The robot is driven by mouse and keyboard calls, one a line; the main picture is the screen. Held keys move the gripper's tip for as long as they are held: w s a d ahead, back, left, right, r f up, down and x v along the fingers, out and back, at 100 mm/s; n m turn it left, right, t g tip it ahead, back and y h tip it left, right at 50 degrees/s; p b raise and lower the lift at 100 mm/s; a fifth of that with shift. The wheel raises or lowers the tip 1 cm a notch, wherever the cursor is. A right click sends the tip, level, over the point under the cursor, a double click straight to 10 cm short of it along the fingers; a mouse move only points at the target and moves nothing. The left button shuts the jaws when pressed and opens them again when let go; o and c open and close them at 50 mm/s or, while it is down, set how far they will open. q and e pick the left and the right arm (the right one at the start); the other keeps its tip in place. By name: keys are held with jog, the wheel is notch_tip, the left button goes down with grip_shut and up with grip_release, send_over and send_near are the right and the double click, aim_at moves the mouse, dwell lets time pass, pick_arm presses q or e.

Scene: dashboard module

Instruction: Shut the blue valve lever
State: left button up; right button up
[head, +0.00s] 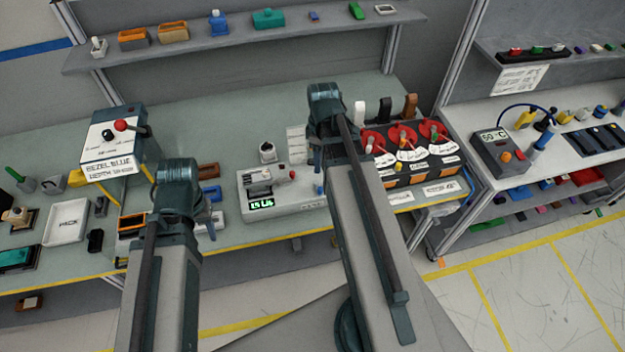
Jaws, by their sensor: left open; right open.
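A dark valve block with three red discs (437,131) stands on the bench at the right, behind and beside my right arm. Small levers stick up from the discs, and white labels lie in front of them. I cannot make out a clearly blue lever there; part of the block is hidden by my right arm. A small blue piece (319,188) shows just left of that arm. My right gripper (317,156) is mostly hidden behind its own arm, left of the block. My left gripper (213,222) is mostly hidden behind its arm, over the bench's front edge.
A white device with a green display (262,203) stands between my arms. A grey 50 °C box (497,150) stands on the right bench.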

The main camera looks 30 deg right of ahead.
aim_at(320, 188)
jog(key=shift+f, duration=0.1)
notch_tip(320, 188, down, 14)
jog(key=b, duration=1.4)
jog(key=shift+r, duration=0.2)
grip_shut()
